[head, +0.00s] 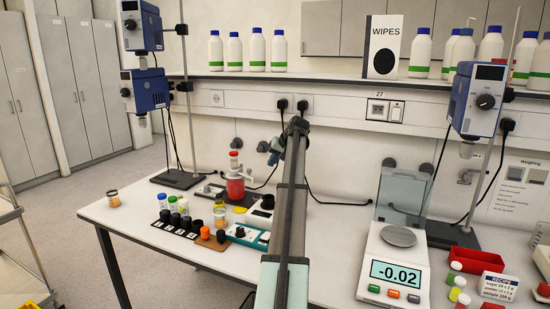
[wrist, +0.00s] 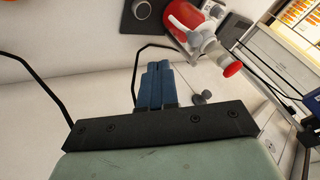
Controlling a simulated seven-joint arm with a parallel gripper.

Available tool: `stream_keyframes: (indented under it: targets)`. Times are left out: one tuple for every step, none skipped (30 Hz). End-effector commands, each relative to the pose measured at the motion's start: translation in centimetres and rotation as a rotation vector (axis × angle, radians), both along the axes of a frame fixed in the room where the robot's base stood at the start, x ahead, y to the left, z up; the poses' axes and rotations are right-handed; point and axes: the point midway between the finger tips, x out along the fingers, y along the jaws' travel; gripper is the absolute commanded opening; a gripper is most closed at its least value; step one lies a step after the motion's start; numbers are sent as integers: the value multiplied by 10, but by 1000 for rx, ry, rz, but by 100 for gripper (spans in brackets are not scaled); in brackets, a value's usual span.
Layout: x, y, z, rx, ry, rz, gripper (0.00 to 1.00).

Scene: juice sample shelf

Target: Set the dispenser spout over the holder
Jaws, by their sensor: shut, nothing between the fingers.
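The dispenser (head: 235,188) is a red bottle with a white pump head and a red top, standing on the bench at the back, left of my arm. In the wrist view the red bottle and white head (wrist: 205,40) show at the top, with a round red end (wrist: 232,68) pointing down right. A dark flat block (head: 208,191) lies beside the bottle; I cannot tell if it is the holder. My gripper (wrist: 155,66) is shut and empty, its blue fingers together, apart from the dispenser. In the head view my gripper (head: 273,158) is small, above the bench's back.
Several capped vials (head: 178,210) stand in front of the dispenser, near a teal device (head: 250,236). A balance (head: 395,265) reading -0.02 stands to the right, with a red tray (head: 470,261) beside it. A stand (head: 180,178) rises at the left back.

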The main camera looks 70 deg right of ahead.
Motion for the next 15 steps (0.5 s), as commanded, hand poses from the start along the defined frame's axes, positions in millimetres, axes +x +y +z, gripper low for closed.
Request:
stream_keyframes:
  targets:
    - [6, -1, -8, 1, 1, 1, 0]
    - [9, -2, -12, 1, 1, 0, 0]
    - [13, -4, -18, 1, 0, 0, 0]
    - [16, -5, -22, 1, 0, 0, 0]
    - [19, -5, -26, 2, 1, 0, 0]
    - [23, -7, -31, 2, 0, 0, 0]
    - [26, -7, -35, 2, 0, 0, 0]
    - [29, -8, -39, 1, -1, 0, 0]
    - [33, -9, -44, 2, 0, 0, 0]
    - [38, -5, -42, 0, -1, 1, 0]
    - [42, -3, -41, 0, -1, 1, 0]
    - [46, -1, -41, 0, -1, 1, 0]
    - [49, 0, -41, 0, -1, 1, 0]
    - [52, 1, -41, 0, -1, 0, 0]
    - [56, 3, -41, 0, -1, 0, 0]
